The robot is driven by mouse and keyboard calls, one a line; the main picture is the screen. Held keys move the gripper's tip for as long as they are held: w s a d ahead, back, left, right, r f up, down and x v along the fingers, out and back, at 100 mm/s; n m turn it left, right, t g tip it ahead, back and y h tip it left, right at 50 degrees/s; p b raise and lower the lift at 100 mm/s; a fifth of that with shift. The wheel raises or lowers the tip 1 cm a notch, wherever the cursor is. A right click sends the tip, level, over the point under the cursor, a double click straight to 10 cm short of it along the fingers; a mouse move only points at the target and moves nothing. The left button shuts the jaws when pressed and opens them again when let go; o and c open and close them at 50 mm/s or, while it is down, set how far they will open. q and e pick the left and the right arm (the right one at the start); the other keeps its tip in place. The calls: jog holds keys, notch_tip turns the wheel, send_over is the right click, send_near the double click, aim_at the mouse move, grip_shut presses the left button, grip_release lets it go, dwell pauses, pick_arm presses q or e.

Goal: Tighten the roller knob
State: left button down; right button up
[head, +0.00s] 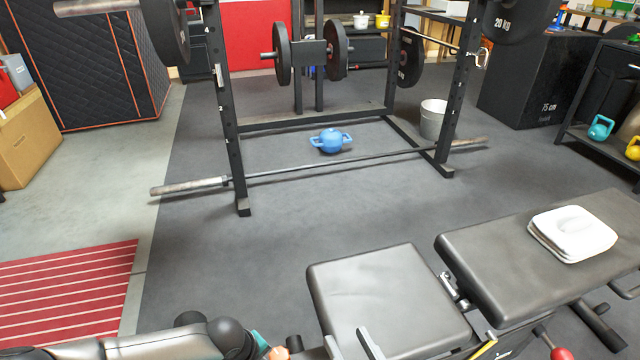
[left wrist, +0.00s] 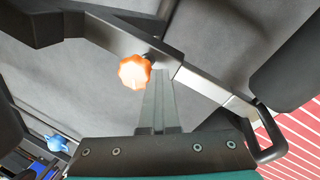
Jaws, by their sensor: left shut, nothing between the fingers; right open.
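The orange lobed roller knob (left wrist: 135,72) sits on a dark metal tube of the bench in the left wrist view. A silver inner tube (left wrist: 205,84) comes out of that tube. My left gripper (left wrist: 157,84) is shut and empty, its fingertips just right of the knob; I cannot tell whether they touch it. In the head view, a bit of orange, apparently the knob (head: 279,352), shows at the bottom edge beside the end of my left arm. My right gripper (head: 352,338) is open and empty at the bottom edge, in front of the bench seat.
The bench has a dark seat (head: 385,290) and a backrest (head: 490,262) with white folded towels (head: 572,234). A red ball knob (head: 562,353) is below it. The squat rack, a barbell (head: 190,186) and a blue kettlebell (head: 330,140) are beyond. Floor between is clear.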

pick_arm(q)
jog(key=shift+w+a, duration=0.25)
jog(key=shift+w, duration=0.25)
jog(key=shift+s+a+r, duration=0.1)
jog(key=shift+s+a, duration=0.2)
jog(key=shift+a, duration=0.05)
notch_tip(320, 180, up, 6)
jog(key=p, duration=0.6)
